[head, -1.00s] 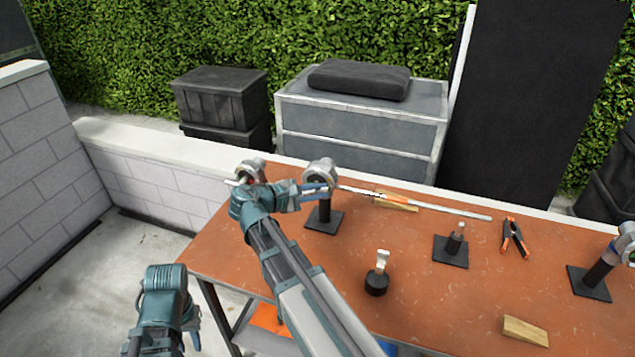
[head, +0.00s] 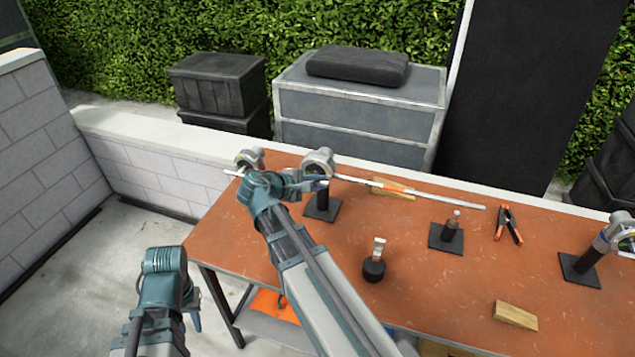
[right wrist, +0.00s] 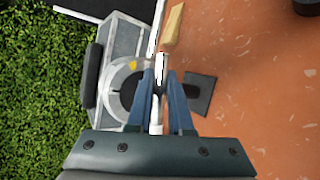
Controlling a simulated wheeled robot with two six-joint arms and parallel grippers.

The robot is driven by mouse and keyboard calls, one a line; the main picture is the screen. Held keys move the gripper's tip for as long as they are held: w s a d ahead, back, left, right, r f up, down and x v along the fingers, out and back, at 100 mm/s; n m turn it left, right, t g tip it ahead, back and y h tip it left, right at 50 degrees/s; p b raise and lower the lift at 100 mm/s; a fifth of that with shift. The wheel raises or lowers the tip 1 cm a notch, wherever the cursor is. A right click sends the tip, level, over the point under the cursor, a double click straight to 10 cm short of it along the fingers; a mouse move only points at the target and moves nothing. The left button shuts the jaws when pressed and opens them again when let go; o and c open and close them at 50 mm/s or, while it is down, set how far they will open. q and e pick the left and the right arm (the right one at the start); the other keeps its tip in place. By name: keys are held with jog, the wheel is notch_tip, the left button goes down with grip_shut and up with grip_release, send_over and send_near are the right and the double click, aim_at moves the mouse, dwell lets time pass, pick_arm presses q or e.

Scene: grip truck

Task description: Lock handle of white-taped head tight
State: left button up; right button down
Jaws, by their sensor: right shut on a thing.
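A grip head (head: 318,163) sits on a dark stand on the orange table, with a long silver rod (head: 440,201) running by it. My right gripper (head: 318,184) reaches it from the left. In the right wrist view its blue fingers (right wrist: 161,78) are shut on a narrow pale handle in front of the round grey head (right wrist: 126,88). A small yellow mark shows on that head; I cannot make out white tape. Another head (head: 249,160) is at the rod's left end, partly behind my right gripper. My left gripper (head: 194,318) hangs low left of the table, mostly hidden by its wrist.
A stand with another head (head: 612,230) is at the right. Low wall (head: 160,165) behind.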

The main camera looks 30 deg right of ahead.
jog(key=c, duration=1.1)
grip_release()
jog(key=p+v, duration=0.6)
jog(key=v, duration=0.7)
jog(key=shift+s+a, duration=0.15)
jog(key=shift+a, duration=0.25)
jog(key=s+a+f+m+g+y+b, duration=0.1)
jog(key=s+a+f+y, duration=0.4)
jog(key=a, duration=0.4)
jog(key=s+a+f+m+g+y, duration=0.2)
jog(key=s+a+f+y, duration=0.3)
jog(key=s+a+f, duration=0.2)
jog(key=a+f, duration=0.1)
jog(key=a, duration=0.1)
jog(key=shift+s+a+f+y+b, duration=0.3)
jog(key=shift+s+y+b, duration=0.05)
jog(key=shift+s+y, duration=0.05)
